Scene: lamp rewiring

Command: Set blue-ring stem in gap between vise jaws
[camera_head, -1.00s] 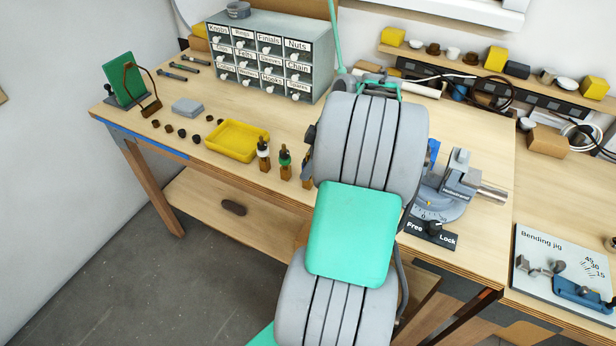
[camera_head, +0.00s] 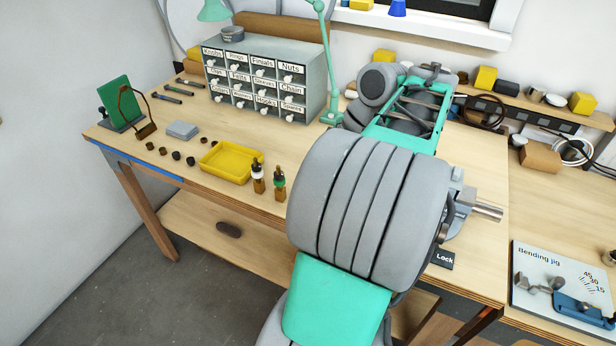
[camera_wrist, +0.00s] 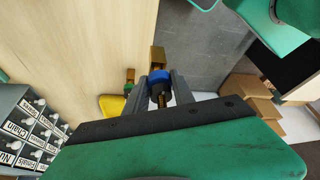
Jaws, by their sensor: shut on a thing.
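In the wrist view, my gripper (camera_wrist: 161,92) is shut on the blue-ring stem (camera_wrist: 160,77). The stem's blue ring is between the fingers, and its brass block (camera_wrist: 158,57) sticks out past the fingertips. In the head view my arm hides both the gripper and this stem. The vise (camera_head: 460,212) is behind my arm at the right of the bench. Only its right part and its screw end show, so its jaw gap is hidden.
A white-ring stem (camera_head: 258,177) and a green-ring stem (camera_head: 279,183) stand near the bench's front edge, beside a yellow tray (camera_head: 228,163). A drawer cabinet (camera_head: 265,85) stands behind. A bending jig (camera_head: 562,283) lies at the right.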

